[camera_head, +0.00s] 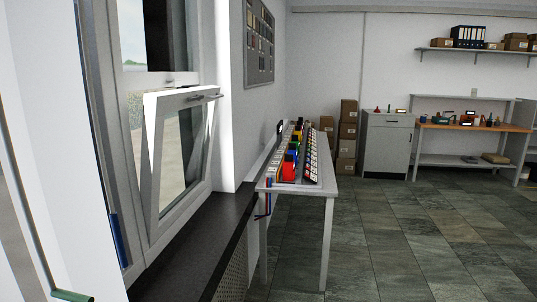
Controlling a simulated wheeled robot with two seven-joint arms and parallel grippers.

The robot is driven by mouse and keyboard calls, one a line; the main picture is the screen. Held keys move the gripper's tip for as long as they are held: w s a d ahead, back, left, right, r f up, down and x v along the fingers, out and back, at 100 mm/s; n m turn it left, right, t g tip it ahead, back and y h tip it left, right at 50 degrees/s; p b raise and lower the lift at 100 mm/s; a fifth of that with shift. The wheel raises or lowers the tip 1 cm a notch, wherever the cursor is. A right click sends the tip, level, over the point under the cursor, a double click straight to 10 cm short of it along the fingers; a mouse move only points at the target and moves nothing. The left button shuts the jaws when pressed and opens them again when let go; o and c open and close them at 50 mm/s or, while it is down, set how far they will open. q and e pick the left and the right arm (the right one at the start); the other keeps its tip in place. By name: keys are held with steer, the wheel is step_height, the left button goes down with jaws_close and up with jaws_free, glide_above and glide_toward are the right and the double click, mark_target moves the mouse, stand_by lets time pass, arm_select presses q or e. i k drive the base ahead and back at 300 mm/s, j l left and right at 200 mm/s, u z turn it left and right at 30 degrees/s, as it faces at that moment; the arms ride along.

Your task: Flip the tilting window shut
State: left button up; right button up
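The tilting window (147,165) is at the left in the head view. Its white sash is hinged low and leans inward at the top, so it stands tilted open from the frame. A metal handle (204,97) sits on the sash's top edge. The outdoors shows through the glass. Neither of my grippers shows in this view.
A dark sill (190,250) runs below the window. A narrow white table (318,190) with several coloured items stands beyond it against the wall. A cabinet (387,145), stacked boxes (347,130) and a workbench (460,127) are at the back. The tiled floor at right is clear.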

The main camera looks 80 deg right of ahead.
mark_target(157, 105)
steer(key=z, duration=2.2)
steer(key=i+l+u, duration=0.2)
steer(key=i+l, duration=1)
steer(key=i+l+u, duration=0.25)
steer(key=i+l, duration=1.1)
